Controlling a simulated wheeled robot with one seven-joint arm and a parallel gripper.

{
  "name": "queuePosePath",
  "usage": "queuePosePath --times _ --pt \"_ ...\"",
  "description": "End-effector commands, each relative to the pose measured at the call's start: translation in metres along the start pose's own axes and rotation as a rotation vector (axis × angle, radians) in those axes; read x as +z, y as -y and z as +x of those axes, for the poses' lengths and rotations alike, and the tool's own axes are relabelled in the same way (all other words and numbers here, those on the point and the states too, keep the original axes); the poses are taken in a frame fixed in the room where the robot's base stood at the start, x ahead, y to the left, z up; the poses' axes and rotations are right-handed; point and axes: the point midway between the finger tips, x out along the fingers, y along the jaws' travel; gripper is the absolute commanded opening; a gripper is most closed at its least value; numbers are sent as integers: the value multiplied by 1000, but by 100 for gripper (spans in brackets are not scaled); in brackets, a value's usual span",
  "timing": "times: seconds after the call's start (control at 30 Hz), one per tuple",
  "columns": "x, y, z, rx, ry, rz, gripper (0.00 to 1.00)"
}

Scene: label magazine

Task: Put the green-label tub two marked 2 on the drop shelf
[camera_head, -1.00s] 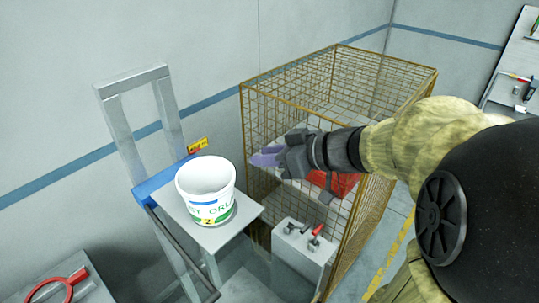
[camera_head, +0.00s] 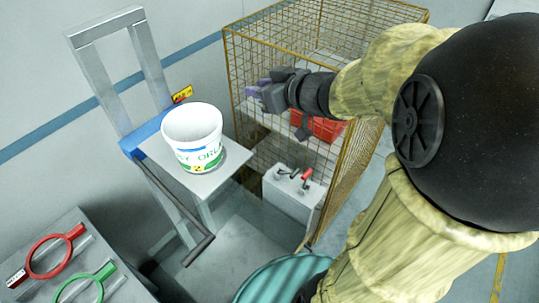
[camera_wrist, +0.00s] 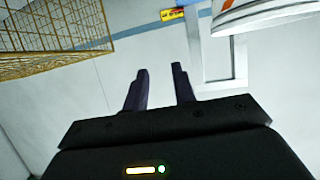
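The white tub (camera_head: 192,138) has a green label band marked 2 and stands upright on a grey platform (camera_head: 222,178) of a grey upright frame. It is open at the top and looks empty inside. I cannot tell which surface is the drop shelf.
A brass wire cage (camera_head: 330,30) stands behind my gripper, with a red box (camera_head: 322,130) seen there. A grey box with small levers (camera_head: 291,195) is below. A teal round lid (camera_head: 270,282) is at the front. Red (camera_head: 50,257) and green (camera_head: 88,285) rings lie front left.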

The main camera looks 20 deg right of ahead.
Motion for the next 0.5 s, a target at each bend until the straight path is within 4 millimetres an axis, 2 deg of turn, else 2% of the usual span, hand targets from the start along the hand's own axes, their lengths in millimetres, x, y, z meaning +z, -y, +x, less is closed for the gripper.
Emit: queuePosePath --times 0.17,0.27,0.37,0.5 --pt "31 -25 13 216 99 52 27" --pt "59 -31 13 311 203 94 27" --pt "92 -29 10 377 332 143 27" --pt "141 -9 -2 411 548 221 27"
